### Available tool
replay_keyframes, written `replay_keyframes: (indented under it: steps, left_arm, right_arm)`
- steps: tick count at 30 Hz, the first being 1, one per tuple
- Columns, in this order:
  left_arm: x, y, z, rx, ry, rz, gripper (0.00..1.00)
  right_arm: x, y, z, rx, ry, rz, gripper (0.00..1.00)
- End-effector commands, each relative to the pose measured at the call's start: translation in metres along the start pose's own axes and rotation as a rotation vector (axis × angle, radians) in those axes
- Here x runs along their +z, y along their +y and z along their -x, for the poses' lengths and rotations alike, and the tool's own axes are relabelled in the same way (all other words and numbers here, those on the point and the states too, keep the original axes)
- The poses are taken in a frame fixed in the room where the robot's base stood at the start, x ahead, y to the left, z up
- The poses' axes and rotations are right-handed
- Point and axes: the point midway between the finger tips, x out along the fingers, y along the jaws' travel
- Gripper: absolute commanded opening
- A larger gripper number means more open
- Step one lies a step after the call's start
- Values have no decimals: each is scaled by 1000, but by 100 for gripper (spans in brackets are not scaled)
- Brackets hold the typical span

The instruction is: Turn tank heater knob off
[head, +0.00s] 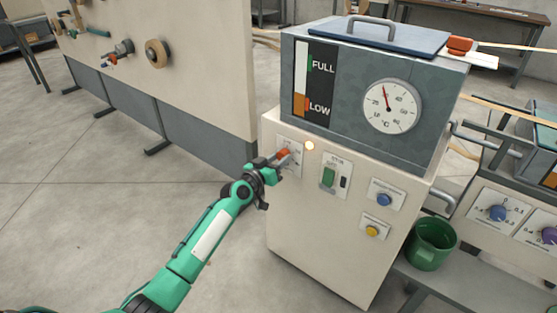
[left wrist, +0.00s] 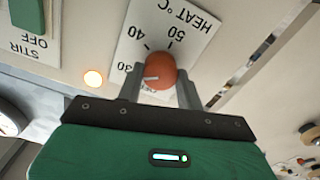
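The tank heater knob is a round orange-red knob (left wrist: 161,69) on a white plate (left wrist: 190,22) marked HEAT °C. In the left wrist view its white pointer mark faces toward the 30. The knob also shows in the head view (head: 283,153), on the cream front panel's upper left. My left gripper (left wrist: 161,83) has one finger on each side of the knob, close against it, and appears shut on it. In the head view my left gripper (head: 275,163) is at the knob and partly covers its plate. My right gripper is not in view.
A lit indicator lamp (head: 309,146) is right of the knob. The panel also has a green STIR switch (head: 328,177), a blue knob (head: 384,199) and a yellow button (head: 372,231). A dial gauge (head: 390,106) is above. A green bucket (head: 430,244) stands at the right.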

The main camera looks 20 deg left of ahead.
Motion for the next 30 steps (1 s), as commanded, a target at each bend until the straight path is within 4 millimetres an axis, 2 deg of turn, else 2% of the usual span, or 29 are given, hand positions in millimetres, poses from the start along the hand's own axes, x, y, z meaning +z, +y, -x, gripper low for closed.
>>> replay_keyframes:
  steps: [1, 2, 14, 20, 30]
  left_arm:
    - [0, 0, 0, 0, 0, 0, 19]
    - [0, 0, 0, 0, 0, 0, 14]
    - [0, 0, 0, 0, -1, 68, 14]
    - [0, 0, 0, 0, -1, 201, 14]
    - [1, -1, 0, -1, -1, 519, 14]
  right_arm:
    - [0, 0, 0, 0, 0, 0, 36]
    - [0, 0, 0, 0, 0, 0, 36]
    - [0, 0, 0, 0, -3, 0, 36]
    - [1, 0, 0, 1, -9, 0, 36]
    - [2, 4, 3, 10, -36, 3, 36]
